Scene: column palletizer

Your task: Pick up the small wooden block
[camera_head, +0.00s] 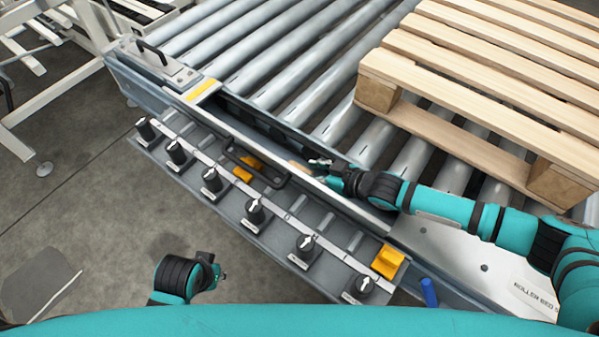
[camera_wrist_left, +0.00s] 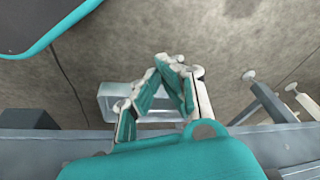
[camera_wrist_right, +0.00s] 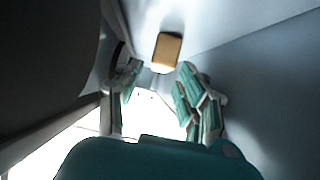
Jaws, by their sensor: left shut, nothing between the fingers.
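The small wooden block (camera_wrist_right: 166,52) shows in the right wrist view just beyond the fingertips, between grey metal walls. In the head view a small tan patch of it (camera_head: 298,166) shows in the narrow channel beside the rollers, partly hidden. My right gripper (camera_wrist_right: 159,75) is open and empty, its two fingers apart on either side below the block, not touching it. In the head view the right gripper (camera_head: 320,165) is low at the channel, right of the block. My left gripper (camera_head: 218,272) is shut and empty over the floor; its fingertips meet in the left wrist view (camera_wrist_left: 178,72).
A control panel (camera_head: 225,205) with several black knobs and yellow switches runs along the channel's near side. A wooden pallet (camera_head: 480,75) rests on the roller conveyor (camera_head: 270,75). The channel's metal walls (camera_wrist_right: 240,70) stand close around my right gripper.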

